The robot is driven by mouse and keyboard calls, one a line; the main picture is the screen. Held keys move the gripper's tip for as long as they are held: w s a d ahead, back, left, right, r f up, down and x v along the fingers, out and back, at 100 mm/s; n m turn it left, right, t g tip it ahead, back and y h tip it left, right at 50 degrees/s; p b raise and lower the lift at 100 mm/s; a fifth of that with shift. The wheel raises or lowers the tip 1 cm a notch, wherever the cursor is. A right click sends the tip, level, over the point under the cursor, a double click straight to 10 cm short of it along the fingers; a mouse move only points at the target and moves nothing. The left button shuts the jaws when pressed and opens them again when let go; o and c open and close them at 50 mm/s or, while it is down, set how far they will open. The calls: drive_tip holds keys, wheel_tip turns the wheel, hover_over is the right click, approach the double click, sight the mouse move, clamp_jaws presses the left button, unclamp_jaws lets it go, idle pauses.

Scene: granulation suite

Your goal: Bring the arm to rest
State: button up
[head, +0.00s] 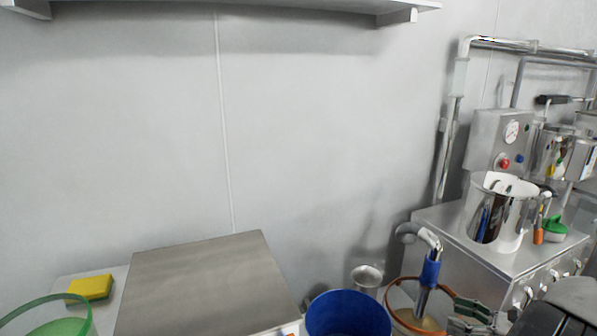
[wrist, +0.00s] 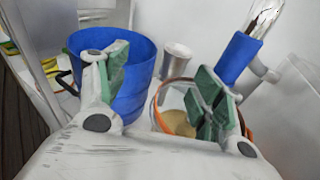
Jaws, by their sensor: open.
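My gripper (wrist: 162,88) is open and empty, its two green-padded fingers spread apart in the wrist view. In the head view my gripper (head: 487,312) shows at the lower right edge. It is over or just in front of an orange-rimmed clear container (head: 398,291) with beige material at its bottom. A blue bucket (head: 348,316) stands to the left of that container. In the wrist view the bucket (wrist: 139,62) is behind the left finger, and the orange-rimmed container (wrist: 154,104) lies between and beyond the fingers. Whether the fingers touch anything is unclear.
A bent metal pipe with a blue sleeve (head: 430,272) rises at the container. A small metal cup (head: 367,277) stands behind. A steel machine (head: 470,250) carrying a metal pot (head: 497,215) is at right. A flat metal box (head: 200,285), yellow sponge (head: 90,288) and green-rimmed bowl (head: 50,326) are left.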

drive_tip(key=s+r+n+g+h, duration=0.5)
drive_tip(key=s+r+n+g, duration=0.8)
drive_tip(key=r+n, duration=0.35)
drive_tip(key=a+r+n+t+h, duration=0.3)
drive_tip(key=r+n, duration=0.2)
drive_tip(key=r, duration=0.5)
drive_tip(key=a+r+n+t+h, duration=0.3)
drive_tip(key=r+n+h, duration=0.1)
drive_tip(key=r, duration=0.5)
drive_tip(key=shift+w+a+r+n+t, duration=0.2)
drive_tip(key=shift+a+r+n+t, duration=0.15)
drive_tip(key=shift+n, duration=0.4)
